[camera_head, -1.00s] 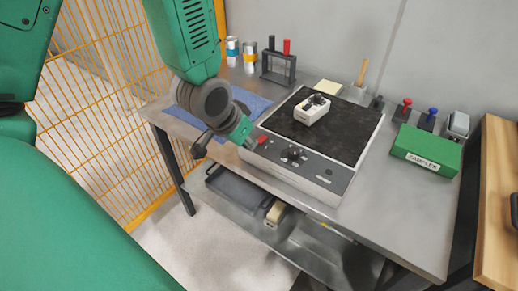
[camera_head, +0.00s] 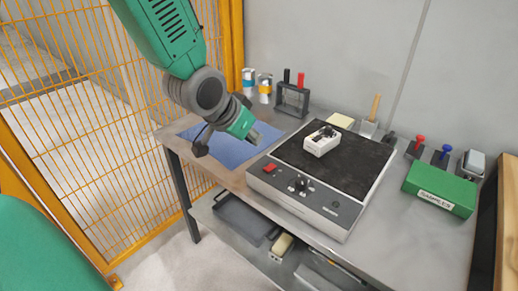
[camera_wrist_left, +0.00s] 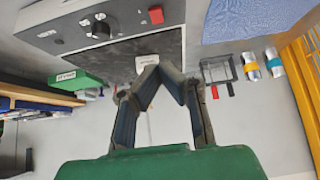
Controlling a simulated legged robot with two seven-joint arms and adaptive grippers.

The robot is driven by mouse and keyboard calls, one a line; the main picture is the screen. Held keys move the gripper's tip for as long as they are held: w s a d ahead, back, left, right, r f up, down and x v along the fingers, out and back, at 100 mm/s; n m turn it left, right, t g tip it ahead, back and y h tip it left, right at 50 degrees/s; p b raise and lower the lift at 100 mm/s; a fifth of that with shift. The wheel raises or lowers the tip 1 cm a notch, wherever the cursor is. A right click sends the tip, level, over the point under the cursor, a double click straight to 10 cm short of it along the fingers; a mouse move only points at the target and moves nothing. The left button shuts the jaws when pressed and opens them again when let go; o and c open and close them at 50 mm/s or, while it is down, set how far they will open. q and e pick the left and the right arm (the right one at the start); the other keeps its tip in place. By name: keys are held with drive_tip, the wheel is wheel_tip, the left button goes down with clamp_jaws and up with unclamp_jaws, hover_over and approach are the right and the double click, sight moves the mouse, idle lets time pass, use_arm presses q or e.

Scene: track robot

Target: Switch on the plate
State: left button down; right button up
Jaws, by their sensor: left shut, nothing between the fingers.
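The plate is a grey box with a black top (camera_head: 345,166) and a dark front control panel on the metal table. A red switch (camera_head: 269,169) sits at the panel's left end, with a black knob (camera_head: 300,184) to its right. In the left wrist view the red switch (camera_wrist_left: 156,15) and knob (camera_wrist_left: 101,29) show near the top. My left gripper (camera_head: 256,137) is shut and empty, apart from the switch, above and a little left of it in the head view. Its closed fingertips (camera_wrist_left: 165,69) show in the wrist view. My right gripper is not in view.
A white device (camera_head: 321,141) rests on the black top. A blue mat (camera_head: 225,150) lies left of the plate. A dark rack (camera_head: 292,98) and cans (camera_head: 264,88) stand behind. A green box (camera_head: 440,189) is at the right. An orange fence (camera_head: 90,130) stands left.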

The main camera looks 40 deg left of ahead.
use_arm(q)
drive_tip(key=b, duration=0.2)
hover_over(269, 168)
drive_tip(key=f, duration=0.7)
drive_tip(key=shift+s+f, duration=0.25)
drive_tip(key=shift+s, duration=0.1)
drive_tip(key=shift+s+f, duration=0.15)
drive_tip(key=shift+f, duration=0.4)
drive_tip(key=shift+s+f, duration=0.15)
drive_tip(key=shift+f, duration=0.4)
drive_tip(key=shift+f+b, duration=0.35)
drive_tip(key=shift+f, duration=0.15)
drive_tip(key=shift+a, duration=0.1)
drive_tip(key=shift+s+f, duration=0.1)
drive_tip(key=shift+f, duration=0.15)
drive_tip(key=shift+r, duration=0.1)
drive_tip(key=shift+r+p, duration=0.75)
drive_tip(key=shift+p, duration=0.2)
